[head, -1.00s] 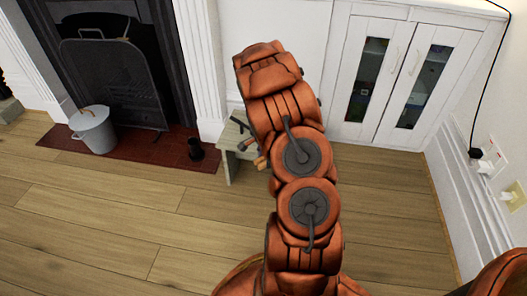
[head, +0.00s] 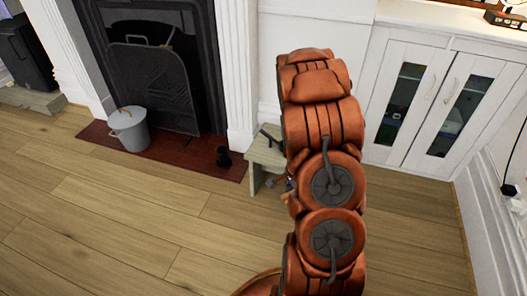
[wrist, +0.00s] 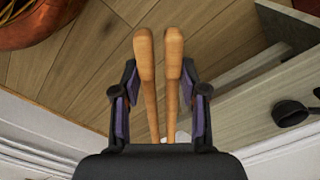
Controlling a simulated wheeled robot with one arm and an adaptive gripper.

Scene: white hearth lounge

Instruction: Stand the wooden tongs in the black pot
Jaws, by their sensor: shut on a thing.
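The wooden tongs (wrist: 146,62) are in my gripper (wrist: 160,88), with their two rounded wooden ends pointing up the picture in the wrist view. The purple pads close on the tongs from both sides. In the head view my arm hides most of the gripper and tongs; only a small bit shows beside the stool.
A grey lidded bucket (head: 130,130) and a fire screen (head: 153,85) are at the fireplace. The wooden floor (head: 130,215) in front is clear.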

